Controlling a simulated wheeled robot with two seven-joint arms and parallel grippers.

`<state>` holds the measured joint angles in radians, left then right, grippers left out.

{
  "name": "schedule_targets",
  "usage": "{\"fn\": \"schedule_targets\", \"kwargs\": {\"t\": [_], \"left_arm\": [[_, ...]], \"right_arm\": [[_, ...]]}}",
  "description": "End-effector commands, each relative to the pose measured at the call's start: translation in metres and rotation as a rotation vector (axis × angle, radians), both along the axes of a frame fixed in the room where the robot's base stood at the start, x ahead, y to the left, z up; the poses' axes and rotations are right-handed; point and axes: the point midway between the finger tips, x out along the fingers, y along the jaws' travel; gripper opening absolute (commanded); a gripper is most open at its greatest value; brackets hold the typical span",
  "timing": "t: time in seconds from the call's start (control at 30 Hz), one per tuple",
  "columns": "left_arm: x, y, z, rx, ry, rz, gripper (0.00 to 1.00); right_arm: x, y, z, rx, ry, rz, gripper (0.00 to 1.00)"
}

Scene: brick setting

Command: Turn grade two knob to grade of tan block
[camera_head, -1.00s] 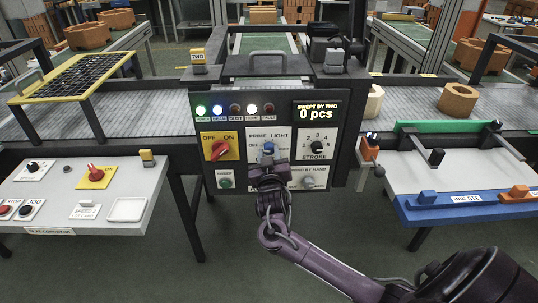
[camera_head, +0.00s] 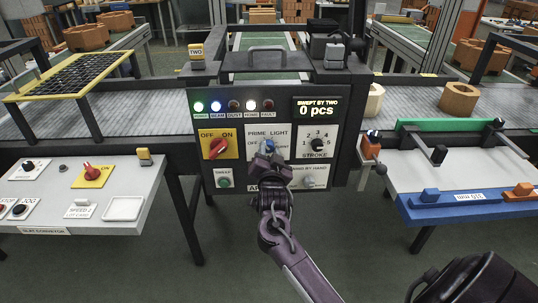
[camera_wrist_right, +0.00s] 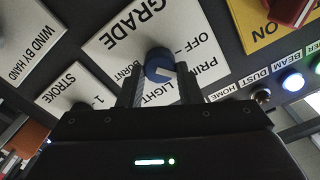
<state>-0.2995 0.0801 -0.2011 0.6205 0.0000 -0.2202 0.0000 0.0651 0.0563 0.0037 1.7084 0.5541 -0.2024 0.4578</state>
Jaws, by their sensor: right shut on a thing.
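The blue grade knob (camera_head: 267,146) sits on a white plate in the middle of the black control panel (camera_head: 240,180). Its plate reads GRADE, OFF, PRIME, LIGHT and BURNT in the right wrist view, where the knob (camera_wrist_right: 158,64) is between my fingers. My right gripper (camera_head: 270,156) is shut on the knob and hides the lower part of its plate. A white mark on the knob faces the PRIME side, but its exact setting is hard to tell. A tan hollow block (camera_head: 459,98) stands on the belt at the right. My left gripper is not in view.
The red OFF/ON switch (camera_head: 217,148) is left of the knob; the black STROKE knob (camera_head: 318,145) is right. A cream block (camera_head: 375,100) is partly behind the panel. The display reads 0 pcs.

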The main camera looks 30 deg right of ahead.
Motion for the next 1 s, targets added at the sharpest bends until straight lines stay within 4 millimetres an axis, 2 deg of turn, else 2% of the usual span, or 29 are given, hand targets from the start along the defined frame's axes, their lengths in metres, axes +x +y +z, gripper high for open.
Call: {"fn": "schedule_targets", "kwargs": {"t": [0.33,0.9,0.93,1.0], "left_arm": [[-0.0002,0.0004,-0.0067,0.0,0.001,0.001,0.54],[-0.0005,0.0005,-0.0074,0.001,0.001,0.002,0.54],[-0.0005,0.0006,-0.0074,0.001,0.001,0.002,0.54],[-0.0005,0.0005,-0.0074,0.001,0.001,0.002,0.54]], "right_arm": [[-0.0003,-0.0006,-0.0005,0.13,-0.08,-0.001,0.09],[-0.0003,-0.0007,0.0001,0.156,-0.096,-0.001,0.09],[-0.0003,-0.0007,0.0001,0.156,-0.096,-0.001,0.33],[-0.0002,-0.0007,0.0001,0.156,-0.096,0.0,0.42]]}}
